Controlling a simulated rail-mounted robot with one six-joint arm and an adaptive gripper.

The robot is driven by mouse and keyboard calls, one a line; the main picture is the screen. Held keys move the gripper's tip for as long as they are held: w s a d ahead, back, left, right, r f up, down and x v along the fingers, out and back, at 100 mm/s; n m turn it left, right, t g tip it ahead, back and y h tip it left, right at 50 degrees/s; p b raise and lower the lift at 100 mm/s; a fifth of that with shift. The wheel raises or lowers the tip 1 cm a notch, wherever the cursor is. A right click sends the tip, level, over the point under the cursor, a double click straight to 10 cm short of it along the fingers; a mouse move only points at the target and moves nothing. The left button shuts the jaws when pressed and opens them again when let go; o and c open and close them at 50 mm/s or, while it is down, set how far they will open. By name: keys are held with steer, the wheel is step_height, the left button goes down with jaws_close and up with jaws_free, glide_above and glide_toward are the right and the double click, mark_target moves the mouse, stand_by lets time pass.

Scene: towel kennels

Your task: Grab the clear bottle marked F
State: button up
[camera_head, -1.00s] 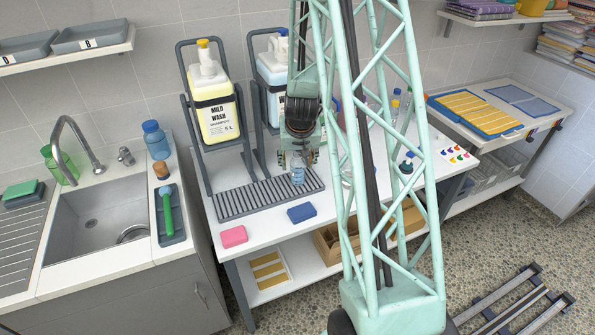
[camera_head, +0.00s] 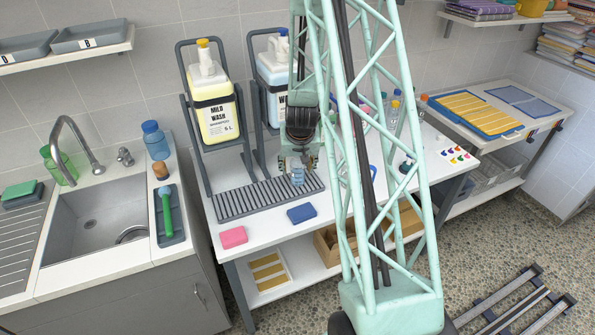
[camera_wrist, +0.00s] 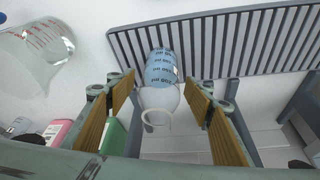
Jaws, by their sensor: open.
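A small clear bottle with a blue printed label band (camera_head: 298,177) stands at the grey slatted rack (camera_head: 238,203) on the white table. In the wrist view the bottle (camera_wrist: 160,72) lies between the two yellow-padded fingers of my gripper (camera_wrist: 160,88), with a gap on each side. Its pale, rounded end faces the camera. I cannot read a letter F on it. My gripper (camera_head: 299,163) is open in the head view, right at the bottle, and partly covers it.
Large jugs, one yellow "Mild Wash" (camera_head: 216,117) and one blue (camera_head: 275,85), stand in frames behind the rack. A pink sponge (camera_head: 233,237) and a blue sponge (camera_head: 301,214) lie in front. A clear measuring beaker (camera_wrist: 35,58) is at the wrist view's upper left.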

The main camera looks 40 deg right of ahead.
mark_target(299, 161)
steer(key=c, duration=1.1)
steer(key=shift+r, duration=0.15)
steer(key=shift+r+p, duration=0.5)
steer(key=shift+r, duration=1.2)
steer(key=shift+s+a, duration=0.15)
steer(key=shift+s, duration=0.55)
steer(key=shift+s+a+r+b, duration=0.2)
steer(key=shift+s+a+b, duration=0.5)
steer(key=shift+s, duration=1.6)
steer(key=shift+s+a+r+b, duration=0.2)
steer(key=shift+s+a+b, duration=0.4)
steer(key=shift+s, duration=1.7)
steer(key=shift+s+a+r+b, duration=0.2)
steer(key=shift+s+a+b, duration=0.5)
steer(key=shift+s, duration=1.6)
steer(key=shift+a, duration=0.25)
